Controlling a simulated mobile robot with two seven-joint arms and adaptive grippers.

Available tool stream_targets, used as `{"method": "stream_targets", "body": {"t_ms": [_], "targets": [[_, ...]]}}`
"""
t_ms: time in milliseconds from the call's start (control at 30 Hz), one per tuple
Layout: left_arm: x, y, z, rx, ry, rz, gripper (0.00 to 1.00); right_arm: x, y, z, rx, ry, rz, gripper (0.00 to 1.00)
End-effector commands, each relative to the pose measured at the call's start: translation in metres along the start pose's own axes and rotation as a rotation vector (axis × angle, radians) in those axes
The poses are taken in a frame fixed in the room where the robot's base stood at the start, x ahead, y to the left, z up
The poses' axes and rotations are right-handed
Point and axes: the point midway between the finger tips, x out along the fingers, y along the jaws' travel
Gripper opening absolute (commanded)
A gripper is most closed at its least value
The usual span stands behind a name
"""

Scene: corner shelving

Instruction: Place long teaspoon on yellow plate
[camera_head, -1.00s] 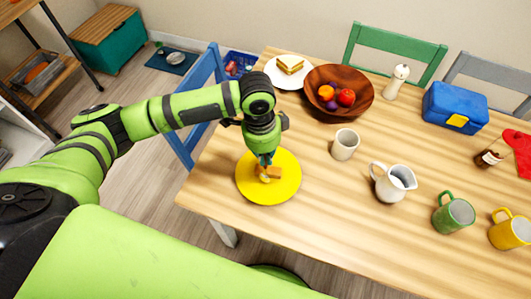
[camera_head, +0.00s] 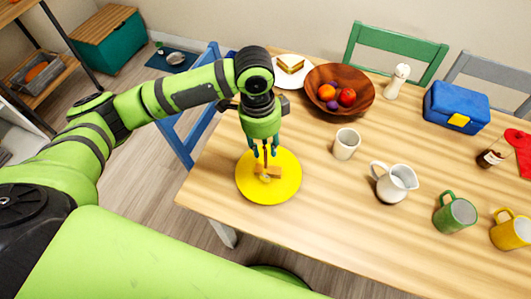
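The yellow plate (camera_head: 256,191) lies on the near left part of the wooden table. A small brown and tan item (camera_head: 267,172) lies on it; a small pale bit shows at its near side. I cannot make out a long teaspoon for certain. A thin dark, upright shape shows between my fingers, too small to identify. My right gripper is not in view.
The table (camera_head: 330,200) also holds a sandwich plate (camera_head: 283,80), a wooden fruit bowl (camera_head: 362,108), a white cup (camera_head: 346,144), a white pitcher (camera_head: 396,183), a green mug (camera_head: 454,213), a yellow mug (camera_head: 510,231) and a blue lunchbox (camera_head: 456,108). The table's front middle is bare.

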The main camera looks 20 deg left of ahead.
Motion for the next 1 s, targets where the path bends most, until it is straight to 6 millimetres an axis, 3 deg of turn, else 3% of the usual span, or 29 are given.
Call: {"method": "stream_targets", "body": {"t_ms": [200, 433, 833, 1000], "targets": [[-0.046, -0.001, -0.001, 0.002, 0.002, -0.003, 0.31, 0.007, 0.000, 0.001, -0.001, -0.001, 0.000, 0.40], [-0.071, 0.000, 0.000, 0.000, 0.000, 0.000, 0.31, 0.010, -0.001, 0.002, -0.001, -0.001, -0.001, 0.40], [-0.073, 0.001, -0.001, 0.001, 0.002, 0.002, 0.31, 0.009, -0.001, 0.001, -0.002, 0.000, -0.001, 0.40], [-0.051, 0.013, -0.013, -0.005, 0.054, 0.007, 0.31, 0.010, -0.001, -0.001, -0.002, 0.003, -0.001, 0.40]]}}
